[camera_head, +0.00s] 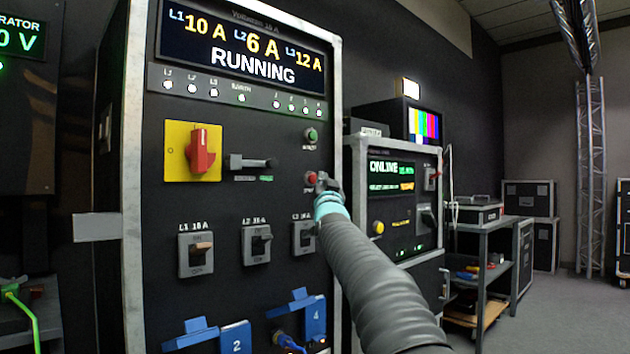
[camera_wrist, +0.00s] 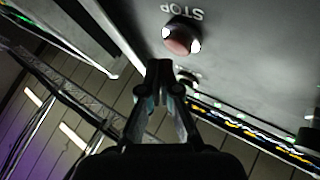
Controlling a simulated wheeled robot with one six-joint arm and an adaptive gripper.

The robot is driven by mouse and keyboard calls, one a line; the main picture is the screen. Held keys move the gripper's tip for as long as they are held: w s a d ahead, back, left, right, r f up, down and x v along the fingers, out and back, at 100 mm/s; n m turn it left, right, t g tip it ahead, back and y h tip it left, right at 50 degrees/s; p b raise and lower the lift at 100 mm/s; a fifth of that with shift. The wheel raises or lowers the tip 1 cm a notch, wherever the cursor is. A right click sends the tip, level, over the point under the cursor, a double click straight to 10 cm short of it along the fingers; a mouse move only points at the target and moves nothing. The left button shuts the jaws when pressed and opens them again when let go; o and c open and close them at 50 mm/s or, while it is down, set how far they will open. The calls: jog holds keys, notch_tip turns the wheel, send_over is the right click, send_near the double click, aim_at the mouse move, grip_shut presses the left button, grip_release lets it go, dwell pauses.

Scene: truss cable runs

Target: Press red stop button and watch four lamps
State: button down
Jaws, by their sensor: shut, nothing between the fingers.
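The red stop button (camera_head: 310,179) sits on the right side of the dark panel (camera_head: 225,125), below a green button (camera_head: 311,135). My gripper (camera_head: 326,184) is shut and empty, just right of the stop button; whether it touches cannot be told from the head view. In the wrist view the stop button (camera_wrist: 182,38), under the label STOP, is just beyond the fingertips (camera_wrist: 160,72), with a visible gap in the picture. The display (camera_head: 245,45) reads RUNNING with 10 A, 6 A and 12 A. Below it is a row of small lamps (camera_head: 240,96), some white, some green.
A red rotary switch (camera_head: 201,149) on a yellow plate and a lever (camera_head: 250,162) are left of the button. Breakers (camera_head: 256,244) and blue sockets (camera_head: 235,338) lie below. A second cabinet (camera_head: 400,200) reading ONLINE stands behind my arm.

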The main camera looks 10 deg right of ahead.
jog(key=shift+w+a, duration=0.1)
jog(key=shift+w+a+p, duration=0.15)
jog(key=shift+w+p, duration=0.05)
jog(key=shift+p, duration=0.2)
jog(key=shift+w+a+p, duration=0.2)
jog(key=shift+w+p, duration=0.1)
jog(key=shift+p, duration=0.1)
dwell(0.8)
jog(key=shift+s+d+f, duration=0.1)
jog(key=shift+s, duration=0.05)
jog(key=shift+s+d+b, duration=0.35)
jog(key=shift+s+b, duration=0.15)
jog(key=shift+b, duration=0.4)
jog(key=shift+s, duration=0.1)
